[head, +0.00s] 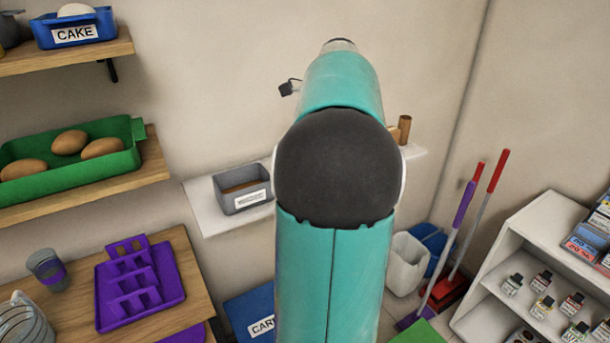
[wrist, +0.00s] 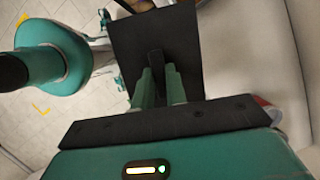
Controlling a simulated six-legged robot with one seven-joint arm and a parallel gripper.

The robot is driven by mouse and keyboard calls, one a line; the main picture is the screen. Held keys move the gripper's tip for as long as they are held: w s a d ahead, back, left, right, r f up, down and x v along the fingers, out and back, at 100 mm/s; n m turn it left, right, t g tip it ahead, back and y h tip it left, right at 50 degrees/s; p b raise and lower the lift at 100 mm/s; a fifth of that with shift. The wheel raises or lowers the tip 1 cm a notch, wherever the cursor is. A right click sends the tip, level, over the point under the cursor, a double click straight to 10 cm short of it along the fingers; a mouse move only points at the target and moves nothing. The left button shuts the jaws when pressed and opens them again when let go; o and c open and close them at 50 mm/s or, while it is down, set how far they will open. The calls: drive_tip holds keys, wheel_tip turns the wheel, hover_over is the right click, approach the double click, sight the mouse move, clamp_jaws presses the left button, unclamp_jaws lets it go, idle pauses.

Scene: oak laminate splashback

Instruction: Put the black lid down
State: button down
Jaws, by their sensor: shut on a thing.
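The black lid (wrist: 180,32) is a flat dark panel in the wrist view, beyond my fingertips. A small dark handle stands out from its middle. My gripper (wrist: 157,74) has its two green fingers on either side of this handle and is shut on it. Pale tiled floor shows past the lid's left side, and a pale surface lies to its right. I cannot tell how far the lid is from any surface. In the head view my teal arm fills the middle and hides the gripper; the lid cannot be made out there.
A white wall shelf (head: 212,212) holds a grey labelled bin (head: 242,190). A wooden table (head: 70,312) at left carries a purple rack (head: 165,275) and a cup (head: 47,268). A white shelf unit (head: 535,225) with small bottles stands right. Brooms (head: 455,232) lean near a white bin (head: 405,265).

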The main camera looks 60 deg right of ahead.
drive_tip(key=w+d+f, duration=0.2)
drive_tip(key=d+f, duration=0.1)
drive_tip(key=d, duration=0.1)
drive_tip(key=w+d+f, duration=0.2)
drive_tip(key=d+f, duration=0.1)
drive_tip(key=d, duration=0.1)
drive_tip(key=w+d+f, duration=0.2)
drive_tip(key=d+f, duration=0.1)
drive_tip(key=d, duration=0.1)
drive_tip(key=shift+w+d+f, duration=0.15)
drive_tip(key=shift+w+f, duration=0.15)
drive_tip(key=shift+f, duration=0.05)
drive_tip(key=shift+w+d+f, duration=0.1)
drive_tip(key=shift+d+f, duration=0.05)
drive_tip(key=shift+f, duration=0.1)
drive_tip(key=shift+w+d+f, duration=0.1)
drive_tip(key=shift+f, duration=1.55)
drive_tip(key=shift+f, duration=0.1)
drive_tip(key=c, duration=1.4)
unclamp_jaws()
drive_tip(key=shift+c, duration=0.2)
